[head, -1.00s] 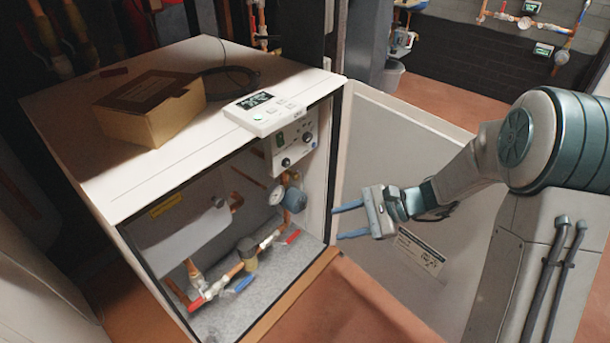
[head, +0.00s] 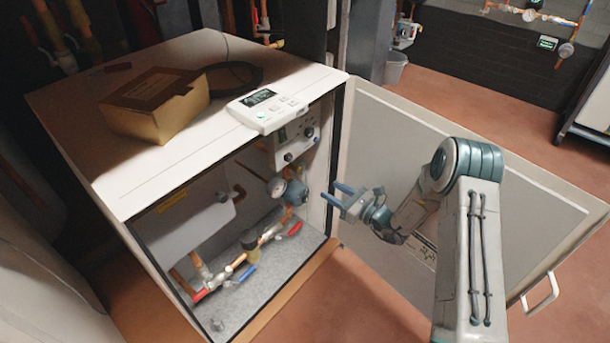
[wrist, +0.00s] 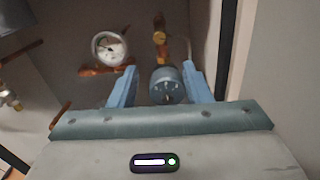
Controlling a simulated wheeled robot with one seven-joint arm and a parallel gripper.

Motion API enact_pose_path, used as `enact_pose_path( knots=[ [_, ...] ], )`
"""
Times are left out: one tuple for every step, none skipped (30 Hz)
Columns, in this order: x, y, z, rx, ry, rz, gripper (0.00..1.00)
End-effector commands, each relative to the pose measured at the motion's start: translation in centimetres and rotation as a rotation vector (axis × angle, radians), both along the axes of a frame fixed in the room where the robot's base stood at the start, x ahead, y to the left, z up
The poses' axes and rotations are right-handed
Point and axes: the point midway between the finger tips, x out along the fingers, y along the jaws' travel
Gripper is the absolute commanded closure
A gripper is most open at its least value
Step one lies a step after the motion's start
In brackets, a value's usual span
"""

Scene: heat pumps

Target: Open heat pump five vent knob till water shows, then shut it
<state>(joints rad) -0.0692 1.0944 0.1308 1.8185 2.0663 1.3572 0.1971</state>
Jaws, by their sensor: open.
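The heat pump is a white cabinet (head: 110,188) with its front open; I read no number on it. Inside, at the right, a round blue-grey fitting (head: 296,192) sits on copper pipework beside a dial gauge (head: 277,188). I cannot tell for certain which part is the vent knob. My gripper (head: 330,191) is open and empty, at the right of the opening, pointing in. In the wrist view the blue-grey fitting (wrist: 166,86) shows between the fingers of my gripper (wrist: 160,68), apparently beyond them. A brass fitting (wrist: 160,38) is above it, the gauge (wrist: 109,46) to its left. No water is visible.
The cabinet door (head: 375,150) stands open to the right, behind my arm. A control panel (head: 267,108) and a cardboard box (head: 155,104) are on top. Red (head: 295,229) and blue (head: 243,278) valve handles are low inside. A grey tank (head: 190,225) fills the left.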

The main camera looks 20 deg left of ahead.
Motion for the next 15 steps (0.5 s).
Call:
enact_pose_path(
  knots=[
    [0.2,1.1,-0.2,0.0,-0.003,0.006,0.56],
    [0.4,1.6,-0.2,0.0,-0.004,0.005,0.56],
    [0.8,2.4,-0.3,0.0,-0.004,0.006,0.56],
    [1.0,3.0,-0.3,0.0,-0.004,0.007,0.56],
    [1.3,3.6,-0.3,-0.001,-0.005,0.007,0.56],
    [1.6,4.4,-0.3,-0.001,-0.005,0.006,0.56],
    [1.9,5.0,-0.3,-0.001,-0.005,0.007,0.56],
    [2.1,5.7,-0.3,0.0,-0.006,0.007,0.56],
    [2.4,6.4,-0.3,-0.001,-0.005,0.006,0.56],
    [2.7,7.0,-0.3,-0.001,-0.005,0.007,0.56],
    [2.9,7.5,-0.3,-0.001,-0.005,0.006,0.56],
    [3.2,8.1,-0.2,-0.001,-0.005,0.005,0.56],
    [3.4,8.6,-0.2,-0.002,-0.005,0.005,0.56],
    [3.6,9.0,-0.2,-0.001,-0.004,0.005,0.56],
    [3.8,9.5,-0.2,-0.002,-0.005,0.005,0.56]
  ],
)
